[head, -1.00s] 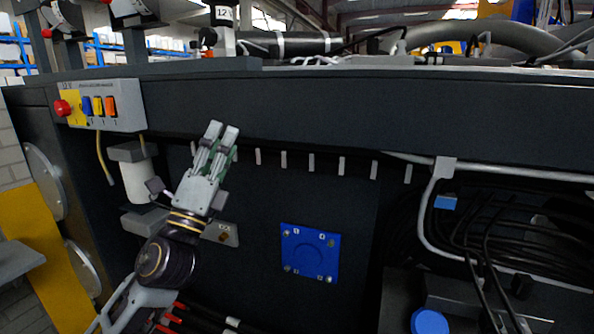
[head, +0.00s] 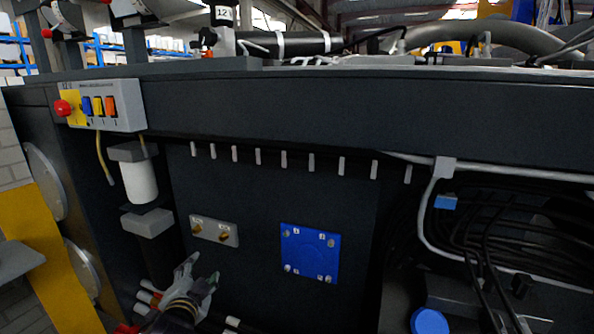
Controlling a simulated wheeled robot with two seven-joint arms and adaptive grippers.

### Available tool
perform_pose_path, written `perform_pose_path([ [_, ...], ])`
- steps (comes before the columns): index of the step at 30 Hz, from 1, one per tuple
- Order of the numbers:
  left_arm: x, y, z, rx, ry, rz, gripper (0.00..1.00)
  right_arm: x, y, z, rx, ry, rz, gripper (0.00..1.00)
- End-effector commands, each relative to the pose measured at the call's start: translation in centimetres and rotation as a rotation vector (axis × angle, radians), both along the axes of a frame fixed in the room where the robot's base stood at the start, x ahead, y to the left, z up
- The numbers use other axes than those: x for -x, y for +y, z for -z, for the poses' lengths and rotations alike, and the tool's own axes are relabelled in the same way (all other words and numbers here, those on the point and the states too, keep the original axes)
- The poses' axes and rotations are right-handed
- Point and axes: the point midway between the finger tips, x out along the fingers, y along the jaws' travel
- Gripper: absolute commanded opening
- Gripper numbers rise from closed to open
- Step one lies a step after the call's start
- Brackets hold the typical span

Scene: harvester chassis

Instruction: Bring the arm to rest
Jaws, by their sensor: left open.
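My left gripper (head: 201,272) is low in the head view, left of centre, in front of the lower part of the dark chassis panel (head: 270,190). Its fingers are apart and nothing shows between them. It is below the grey plate with two brass-coloured fittings (head: 214,231) and left of and lower than the blue square plate (head: 309,254). Only the wrist end of my left arm shows, at the bottom edge. My right gripper is not in view.
A switch box (head: 104,106) with a red button is at the upper left, above a white cylinder (head: 139,181). Black cables (head: 490,240) and a pale pipe fill the right. The panel's middle front is clear.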

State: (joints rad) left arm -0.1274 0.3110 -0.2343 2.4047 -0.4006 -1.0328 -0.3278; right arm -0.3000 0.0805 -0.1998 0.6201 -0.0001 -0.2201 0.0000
Motion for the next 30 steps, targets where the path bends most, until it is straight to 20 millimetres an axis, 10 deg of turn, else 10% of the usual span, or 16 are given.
perform_pose_path([
  [15,11.8,-0.2,16.9,0.437,0.561,-0.208,0.54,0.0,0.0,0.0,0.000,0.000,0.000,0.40],
  [30,21.3,-1.6,23.2,0.639,0.879,-0.364,0.54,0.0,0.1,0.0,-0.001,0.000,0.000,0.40],
])
